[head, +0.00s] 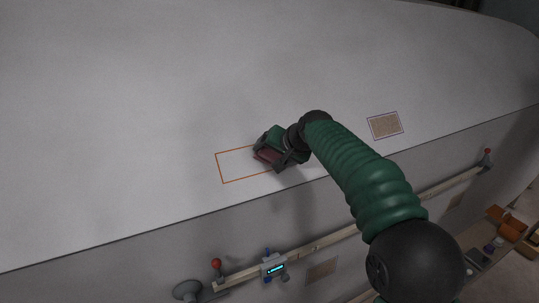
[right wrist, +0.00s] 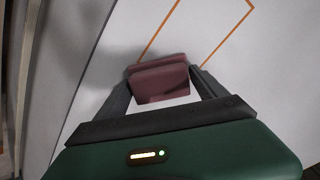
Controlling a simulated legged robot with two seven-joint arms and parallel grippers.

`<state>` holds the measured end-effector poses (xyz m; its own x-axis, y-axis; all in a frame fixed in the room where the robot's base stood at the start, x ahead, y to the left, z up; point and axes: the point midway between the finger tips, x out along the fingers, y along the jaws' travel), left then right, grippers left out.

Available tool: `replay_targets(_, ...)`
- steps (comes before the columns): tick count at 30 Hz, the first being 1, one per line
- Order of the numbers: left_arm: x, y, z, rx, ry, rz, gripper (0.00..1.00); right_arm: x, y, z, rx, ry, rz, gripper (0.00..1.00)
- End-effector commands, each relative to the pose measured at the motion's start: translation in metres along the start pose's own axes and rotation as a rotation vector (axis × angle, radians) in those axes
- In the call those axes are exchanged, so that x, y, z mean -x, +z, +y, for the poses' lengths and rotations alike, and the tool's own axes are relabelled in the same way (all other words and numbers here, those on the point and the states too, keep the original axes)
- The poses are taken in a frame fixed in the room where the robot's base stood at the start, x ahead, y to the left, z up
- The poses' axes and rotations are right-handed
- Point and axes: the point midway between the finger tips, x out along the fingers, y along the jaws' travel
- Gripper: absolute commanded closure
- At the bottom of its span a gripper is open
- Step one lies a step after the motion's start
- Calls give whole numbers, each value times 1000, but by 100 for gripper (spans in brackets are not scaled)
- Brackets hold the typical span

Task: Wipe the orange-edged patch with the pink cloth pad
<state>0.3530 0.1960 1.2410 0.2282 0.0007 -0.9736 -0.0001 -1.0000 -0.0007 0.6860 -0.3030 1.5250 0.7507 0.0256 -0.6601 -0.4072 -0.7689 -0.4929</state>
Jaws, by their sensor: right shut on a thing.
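The orange-edged patch (head: 235,167) lies on the pale hull surface, left of my right gripper in the head view. Its inside looks pale and clean where it shows; its right part is hidden behind the gripper. Its orange outline also shows in the right wrist view (right wrist: 222,43). My right gripper (head: 265,152) is shut on the pink cloth pad (right wrist: 160,80), which sits between the fingertips at the patch's near end. The pad's edge shows dark pink in the head view (head: 268,154). I cannot tell whether the pad touches the surface. My left gripper is not in view.
A second patch (head: 385,125), brown and speckled with a purplish edge, lies to the right on the hull. Below the hull's edge runs a rail (head: 330,239) with a small device (head: 274,267) and red-knobbed levers. A bench with orange boxes (head: 510,226) stands at lower right.

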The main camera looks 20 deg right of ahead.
Motion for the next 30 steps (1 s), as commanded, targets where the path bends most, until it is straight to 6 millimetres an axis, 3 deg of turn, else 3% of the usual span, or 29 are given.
replay_targets(20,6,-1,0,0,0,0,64,-1,37,-46,2,-3,-3,54)
replay_targets(30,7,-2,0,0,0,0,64,-2,49,-58,2,-1,-4,54)
